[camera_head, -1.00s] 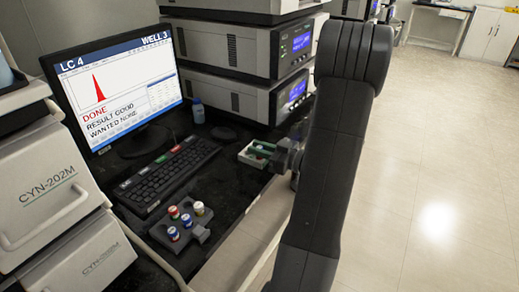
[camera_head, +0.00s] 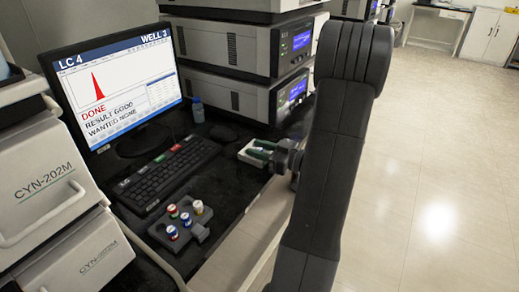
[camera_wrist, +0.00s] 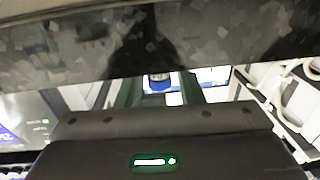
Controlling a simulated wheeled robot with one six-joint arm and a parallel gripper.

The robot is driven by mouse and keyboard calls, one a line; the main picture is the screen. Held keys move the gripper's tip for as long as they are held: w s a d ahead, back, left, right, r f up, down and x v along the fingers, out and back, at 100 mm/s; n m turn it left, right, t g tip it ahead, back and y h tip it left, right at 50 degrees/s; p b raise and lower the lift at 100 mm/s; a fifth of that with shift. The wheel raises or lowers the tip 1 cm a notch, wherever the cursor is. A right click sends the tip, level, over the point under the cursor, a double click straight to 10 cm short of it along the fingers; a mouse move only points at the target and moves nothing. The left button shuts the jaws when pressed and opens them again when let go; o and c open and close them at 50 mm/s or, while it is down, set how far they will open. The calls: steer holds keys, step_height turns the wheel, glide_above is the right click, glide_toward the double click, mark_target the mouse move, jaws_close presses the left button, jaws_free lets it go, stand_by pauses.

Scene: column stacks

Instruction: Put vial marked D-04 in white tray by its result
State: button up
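The white tray (camera_head: 246,157) lies on the dark bench right of the keyboard. A dark rack (camera_head: 200,232) at the front holds several vials (camera_head: 185,219) with red, white and blue tops. The monitor (camera_head: 118,88) reads LC 4, WELL 3, DONE, RESULT GOOD, WANTED NONE.
A keyboard (camera_head: 165,174) lies between monitor and rack. Stacked instruments (camera_head: 245,100) stand behind the tray. A small blue-capped bottle (camera_head: 197,110) stands near the monitor. CYN-202M units (camera_head: 45,190) stand at the left. Open floor (camera_head: 430,190) lies to the right.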

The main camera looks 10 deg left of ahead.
steer(key=shift+o, duration=0.6)
steer(key=v, duration=1.3)
steer(key=shift+d, duration=0.35)
steer(key=shift+s, duration=0.1)
steer(key=x, duration=1.3)
steer(key=shift+a, duration=0.4)
steer(key=shift+r, duration=0.15)
steer(key=shift+f, duration=0.25)
